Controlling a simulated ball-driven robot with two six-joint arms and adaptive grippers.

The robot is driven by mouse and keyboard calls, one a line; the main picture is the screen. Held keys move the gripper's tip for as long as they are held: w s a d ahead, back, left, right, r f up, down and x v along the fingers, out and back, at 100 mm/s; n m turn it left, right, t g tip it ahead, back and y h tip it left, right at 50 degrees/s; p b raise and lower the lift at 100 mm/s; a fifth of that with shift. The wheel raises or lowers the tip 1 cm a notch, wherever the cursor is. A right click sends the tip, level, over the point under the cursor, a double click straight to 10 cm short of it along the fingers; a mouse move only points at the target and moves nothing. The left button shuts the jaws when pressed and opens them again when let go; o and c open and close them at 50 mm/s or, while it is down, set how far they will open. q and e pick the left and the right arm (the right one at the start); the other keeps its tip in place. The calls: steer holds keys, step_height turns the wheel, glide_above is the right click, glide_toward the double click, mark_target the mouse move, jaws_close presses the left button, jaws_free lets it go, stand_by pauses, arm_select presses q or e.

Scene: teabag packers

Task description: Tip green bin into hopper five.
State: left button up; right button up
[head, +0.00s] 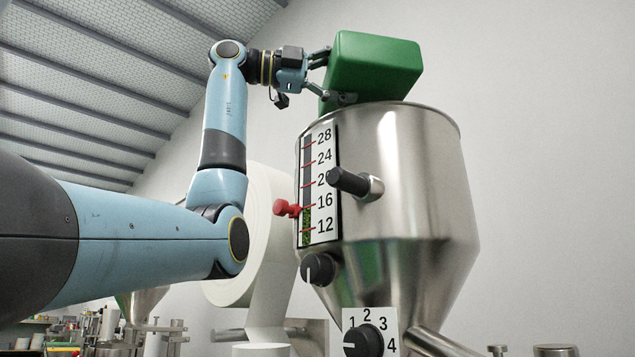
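The green bin (372,66) is tilted steeply over the open top of a large steel hopper (420,170). Its base side faces up and its lower edge is at or just above the hopper rim. I cannot see its mouth or contents. My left gripper (332,76) is at the bin's left side, with its fingers against the bin, and appears shut on it. The hopper's gauge (319,185) shows green fill low down, reaching roughly between 12 and 16. No hopper number shows. My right gripper is not in view.
A dark handle (349,181) sticks out from the hopper's front. A black knob (318,269) and a numbered dial (363,341) sit below. A large white paper roll (235,283) stands behind, left of the hopper.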

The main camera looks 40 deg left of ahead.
arm_select(q)
steer(key=shift+a+n, duration=0.1)
steer(key=shift+n, duration=0.2)
steer(key=shift+r+m+p, duration=0.6)
steer(key=shift+m+p, duration=0.1)
steer(key=shift+p, duration=0.35)
steer(key=shift+s+d+r+m+p, duration=0.15)
steer(key=shift+d+r+m+p, duration=0.1)
steer(key=shift+m+p, duration=0.35)
steer(key=shift+f, duration=0.1)
steer(key=shift+r+m+p, duration=0.7)
steer(key=shift+m+p, duration=0.3)
steer(key=shift+p, duration=0.25)
steer(key=shift+r+m+p, duration=0.15)
steer(key=shift+m+p, duration=0.25)
steer(key=shift+m, duration=0.1)
